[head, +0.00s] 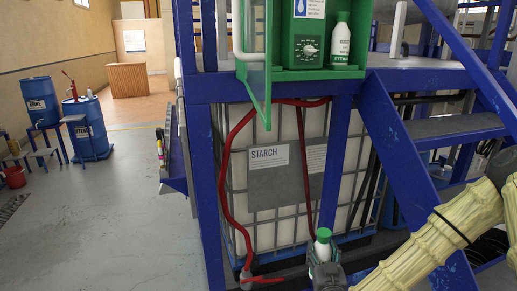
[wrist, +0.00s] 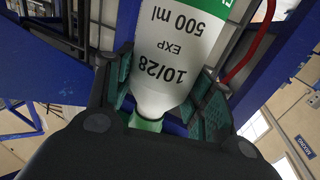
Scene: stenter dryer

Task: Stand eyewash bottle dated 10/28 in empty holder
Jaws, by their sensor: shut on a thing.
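My gripper (head: 324,264) is at the bottom centre of the head view, shut on a white eyewash bottle (head: 322,248) with a green cap. A second white bottle (head: 340,42) with a green cap stands at the station's right side. I cannot make out an empty holder clearly; the station's top is cut off.
The station's clear, green-edged door (head: 256,85) hangs open at left. Blue frame posts (head: 334,155) and stairs (head: 440,130) flank a caged white starch tank (head: 270,228). A red hose (head: 228,170) hangs before it. Open floor (head: 120,220) lies at left.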

